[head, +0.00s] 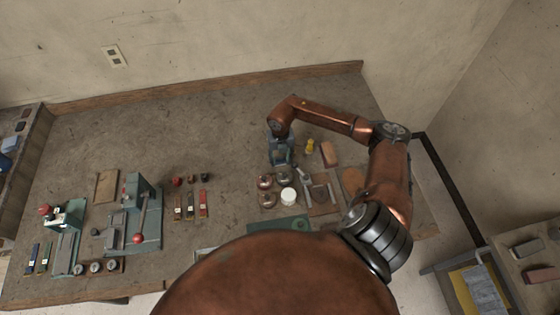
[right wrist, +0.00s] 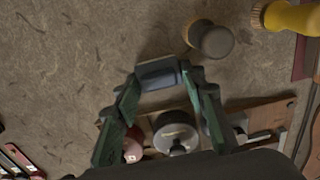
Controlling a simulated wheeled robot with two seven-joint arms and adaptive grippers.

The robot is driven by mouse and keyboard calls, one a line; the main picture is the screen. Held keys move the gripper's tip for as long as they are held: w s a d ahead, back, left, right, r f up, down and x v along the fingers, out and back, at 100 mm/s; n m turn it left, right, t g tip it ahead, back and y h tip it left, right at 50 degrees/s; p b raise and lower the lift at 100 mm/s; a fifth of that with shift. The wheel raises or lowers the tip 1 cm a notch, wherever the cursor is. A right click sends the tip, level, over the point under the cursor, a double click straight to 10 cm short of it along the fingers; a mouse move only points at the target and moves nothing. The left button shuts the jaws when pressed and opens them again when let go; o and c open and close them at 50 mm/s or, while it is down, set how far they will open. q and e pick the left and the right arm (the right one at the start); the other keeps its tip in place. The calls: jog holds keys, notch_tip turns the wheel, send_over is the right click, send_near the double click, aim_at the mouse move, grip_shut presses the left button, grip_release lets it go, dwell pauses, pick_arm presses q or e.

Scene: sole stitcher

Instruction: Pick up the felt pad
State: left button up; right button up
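The felt pad looks like a small dark blue-grey block; in the right wrist view the felt pad (right wrist: 158,75) lies between my right fingertips, which appear to touch both its ends. My right gripper (right wrist: 160,85) is closed about the block's width, above the bare table. In the head view my right gripper (head: 282,163) points down behind the copper cups and left of the yellow bottle. The pad is too small there to tell from the fingers. My left gripper is out of view.
A green lever press (head: 140,215) stands left. The table (head: 200,125) is clear at the back.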

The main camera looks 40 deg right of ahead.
jog(key=c, duration=0.4)
jog(key=shift+r, duration=0.1)
